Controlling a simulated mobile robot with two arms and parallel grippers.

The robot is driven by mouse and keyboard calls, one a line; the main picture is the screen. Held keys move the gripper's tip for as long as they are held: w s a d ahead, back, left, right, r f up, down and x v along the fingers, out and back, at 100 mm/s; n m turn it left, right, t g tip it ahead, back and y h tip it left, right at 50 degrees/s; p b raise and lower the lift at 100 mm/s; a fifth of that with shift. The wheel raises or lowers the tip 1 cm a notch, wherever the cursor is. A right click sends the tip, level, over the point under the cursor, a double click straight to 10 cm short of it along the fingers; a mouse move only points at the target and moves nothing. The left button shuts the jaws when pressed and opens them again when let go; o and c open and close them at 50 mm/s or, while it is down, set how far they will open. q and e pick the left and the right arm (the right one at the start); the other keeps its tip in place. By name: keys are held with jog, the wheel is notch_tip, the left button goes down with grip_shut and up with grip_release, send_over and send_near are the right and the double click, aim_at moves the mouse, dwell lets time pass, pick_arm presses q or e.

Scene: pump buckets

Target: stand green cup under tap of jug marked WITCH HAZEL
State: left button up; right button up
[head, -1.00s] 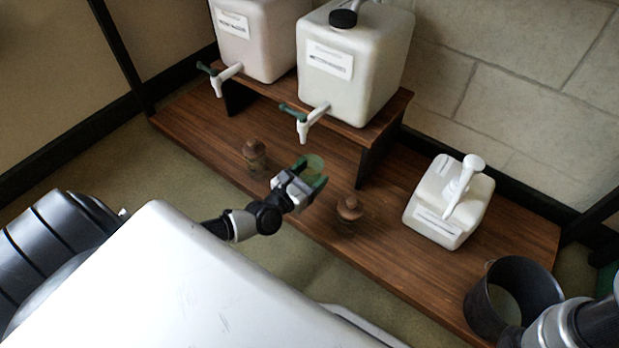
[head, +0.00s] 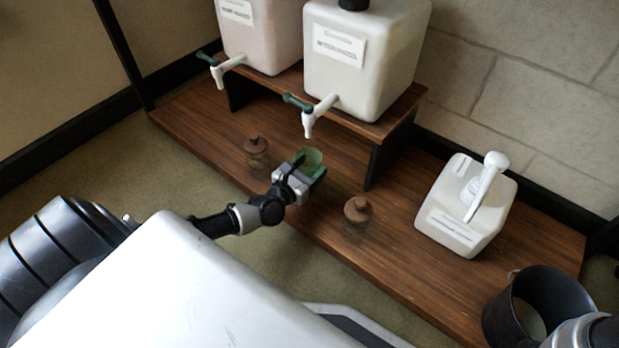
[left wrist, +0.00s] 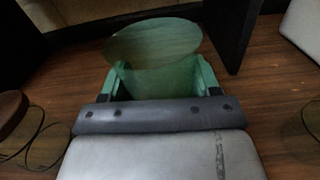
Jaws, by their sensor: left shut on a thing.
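The translucent green cup (head: 313,157) is between the green-tipped fingers of my left gripper (head: 306,168), which is shut on it. The cup's round rim (left wrist: 155,40) shows beyond the fingers in the left wrist view. It is held in front of the raised shelf, below and apart from the taps. The left jug (head: 262,35) has a tap (head: 222,68) with a green lever. The larger middle jug (head: 375,70) has a similar tap (head: 314,115). Their labels are too small to read surely, so I cannot tell which says WITCH HAZEL. My right gripper is not visible.
Brown-lidded glass jars stand either side of my left gripper, one left (head: 256,146), one right (head: 357,210). A pump jug (head: 465,205) and a dark bucket (head: 555,290) are at right. The shelf's dark leg (head: 378,165) stands behind. Bare board lies under the taps.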

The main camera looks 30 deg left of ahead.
aim_at(310, 176)
pick_arm(q)
notch_tip(310, 176, down, 4)
jog(key=shift+r+b, duration=0.2)
jog(key=shift+b, duration=1.05)
jog(key=shift+r, duration=0.15)
jog(key=shift+f, duration=0.2)
jog(key=o, duration=1)
